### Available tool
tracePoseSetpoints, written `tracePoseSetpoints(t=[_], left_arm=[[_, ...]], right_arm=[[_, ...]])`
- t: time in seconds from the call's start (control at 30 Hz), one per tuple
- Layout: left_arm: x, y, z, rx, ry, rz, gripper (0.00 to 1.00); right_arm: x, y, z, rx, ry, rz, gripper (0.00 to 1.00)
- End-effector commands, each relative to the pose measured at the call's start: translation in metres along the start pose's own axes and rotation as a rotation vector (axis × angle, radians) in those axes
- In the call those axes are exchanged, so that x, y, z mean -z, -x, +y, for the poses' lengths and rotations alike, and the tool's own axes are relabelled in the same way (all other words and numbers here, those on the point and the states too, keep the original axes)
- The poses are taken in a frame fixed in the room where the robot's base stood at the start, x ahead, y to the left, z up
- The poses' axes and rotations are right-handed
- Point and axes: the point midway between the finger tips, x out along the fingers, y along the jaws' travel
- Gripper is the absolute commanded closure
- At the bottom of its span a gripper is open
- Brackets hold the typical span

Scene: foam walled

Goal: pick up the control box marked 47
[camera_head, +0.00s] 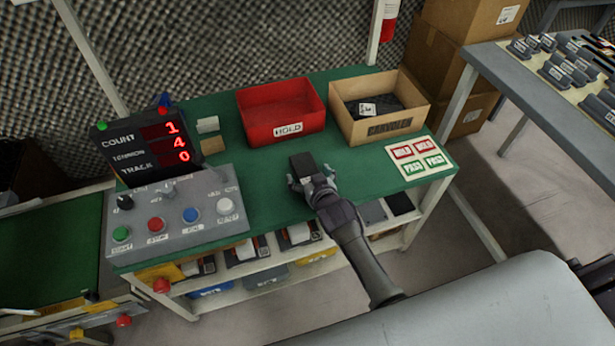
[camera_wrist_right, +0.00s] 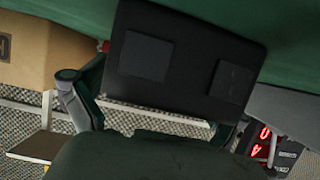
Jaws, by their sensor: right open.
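A black box (camera_head: 303,166) is on the green bench top, right at the fingertips of my right gripper (camera_head: 311,183). In the right wrist view the black box (camera_wrist_right: 188,60) shows large, with two darker square patches and no readable number. It lies between the two fingers of the open right gripper (camera_wrist_right: 158,118); whether the fingers touch it I cannot tell. Another dark item with a white label (camera_head: 367,109) lies in the cardboard bin; its marking is too small to read. No 47 is legible. My left gripper is out of view.
Behind the box stand a red HOLD bin (camera_head: 281,108) and a cardboard CANCELED bin (camera_head: 389,126). A grey button panel (camera_head: 178,212) and red-digit display (camera_head: 150,150) stand on the left. Red and green labelled cards (camera_head: 419,158) lie at the right end. Bench between is mostly clear.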

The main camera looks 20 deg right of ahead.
Motion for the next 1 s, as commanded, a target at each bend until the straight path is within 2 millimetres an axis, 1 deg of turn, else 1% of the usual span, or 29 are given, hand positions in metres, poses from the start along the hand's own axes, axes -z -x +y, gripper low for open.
tracePoseSetpoints(t=[0.03,0.1,0.3,0.33,0.8,1.0], left_arm=[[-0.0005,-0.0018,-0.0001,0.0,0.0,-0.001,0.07],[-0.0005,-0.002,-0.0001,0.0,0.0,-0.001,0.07],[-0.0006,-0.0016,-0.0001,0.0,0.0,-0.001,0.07],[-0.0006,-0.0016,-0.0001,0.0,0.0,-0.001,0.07],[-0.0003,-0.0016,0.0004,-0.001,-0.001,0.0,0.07],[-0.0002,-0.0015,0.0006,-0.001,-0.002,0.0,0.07]], right_arm=[[-0.0006,-0.0052,0.0,0.0,0.0,0.0,0.02],[-0.0004,-0.0085,0.0,0.0,0.0,-0.001,0.02],[-0.0001,-0.0088,-0.0001,0.0,0.0,-0.001,0.02],[-0.0001,-0.0088,-0.0001,0.0,0.0,-0.001,0.04],[-0.0007,-0.0085,-0.0002,0.0,0.0,-0.002,0.81],[0.0007,-0.0085,-0.0002,0.001,0.0,0.001,0.81]])
